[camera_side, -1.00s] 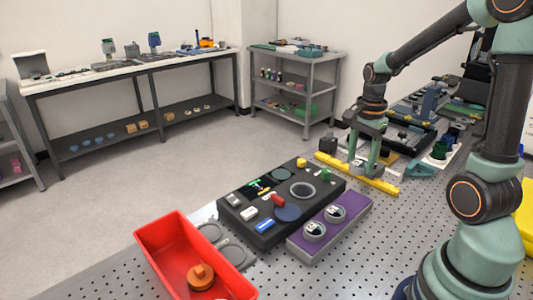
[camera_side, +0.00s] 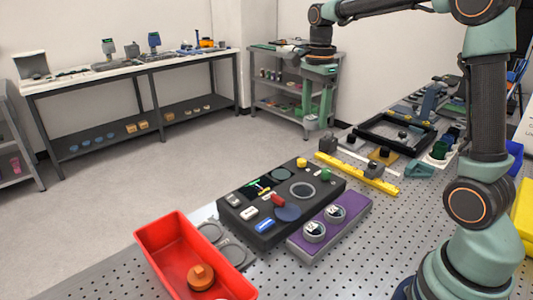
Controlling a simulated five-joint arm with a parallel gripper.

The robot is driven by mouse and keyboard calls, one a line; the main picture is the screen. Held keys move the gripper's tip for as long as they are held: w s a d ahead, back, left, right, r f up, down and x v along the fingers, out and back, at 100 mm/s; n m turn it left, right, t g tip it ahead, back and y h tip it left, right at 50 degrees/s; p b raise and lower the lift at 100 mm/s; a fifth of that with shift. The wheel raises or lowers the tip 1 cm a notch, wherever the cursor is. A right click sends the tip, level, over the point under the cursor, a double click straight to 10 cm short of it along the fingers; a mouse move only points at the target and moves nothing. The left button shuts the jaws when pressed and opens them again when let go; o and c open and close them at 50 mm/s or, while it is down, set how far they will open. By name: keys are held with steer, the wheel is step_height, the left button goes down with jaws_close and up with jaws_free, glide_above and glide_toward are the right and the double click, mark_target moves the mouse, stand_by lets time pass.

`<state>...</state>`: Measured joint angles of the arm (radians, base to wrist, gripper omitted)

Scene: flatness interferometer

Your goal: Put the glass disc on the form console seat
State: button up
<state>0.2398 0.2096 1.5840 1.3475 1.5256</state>
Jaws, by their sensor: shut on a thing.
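My gripper (camera_side: 318,122) is raised in front of the grey shelf rack, its two fingers pointing down. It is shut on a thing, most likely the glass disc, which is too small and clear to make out. The dark console (camera_side: 268,208) lies on the perforated table, left of and well below my gripper. A pale ring (camera_side: 302,190) on its top looks like a round seat, and nothing is seen in it. A dark blue disc (camera_side: 288,212) also shows on the console's top.
A purple block (camera_side: 345,220) with two round gauges adjoins the console. A red bin (camera_side: 190,262) holding an orange knob stands front left. A yellow rail (camera_side: 355,174) with small blocks lies behind the console. A black frame (camera_side: 395,133) stands farther back.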

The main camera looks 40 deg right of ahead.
glide_above(302, 191)
step_height(302, 191, down, 14)
steer(key=shift+s+a+f, duration=0.1)
steer(key=shift+s+f, duration=0.05)
steer(key=shift+f, duration=2.85)
steer(key=shift+f, duration=0.1)
steer(key=o, duration=1.4)
